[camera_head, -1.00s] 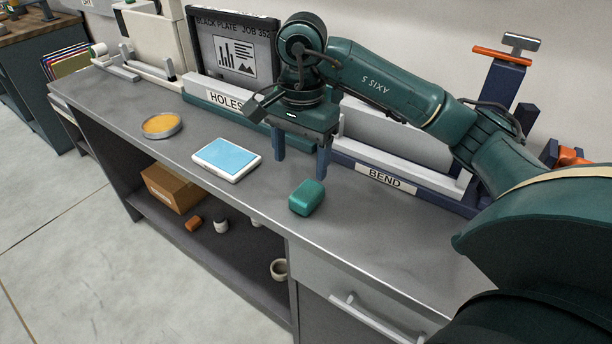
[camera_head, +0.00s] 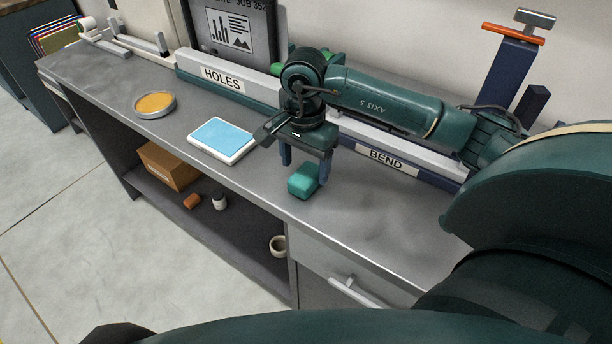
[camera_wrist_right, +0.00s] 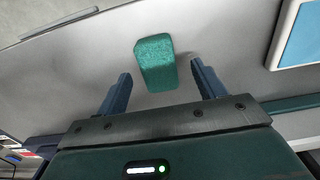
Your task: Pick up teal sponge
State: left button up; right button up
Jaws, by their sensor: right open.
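The teal sponge (camera_head: 303,180) is a small rounded block on the grey bench top, near its front edge. My right gripper (camera_head: 305,172) is just behind and above it, fingers pointing down, open and empty. In the right wrist view the sponge (camera_wrist_right: 155,62) lies ahead of the two blue fingertips, roughly centred between them (camera_wrist_right: 158,82). I cannot tell whether the fingers reach down beside it. My left gripper is not in view.
A white tray with a blue top (camera_head: 222,139) lies left of the sponge. A round tin with orange contents (camera_head: 154,104) is farther left. The rails labelled HOLES (camera_head: 222,78) and BEND (camera_head: 386,158) run along the back. The bench right of the sponge is clear.

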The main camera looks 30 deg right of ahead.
aim_at(306, 174)
jog(key=shift+s+d+f, duration=0.1)
jog(key=shift+d+f, duration=0.05)
jog(key=shift+f, duration=1.55)
jog(key=c, duration=1.1)
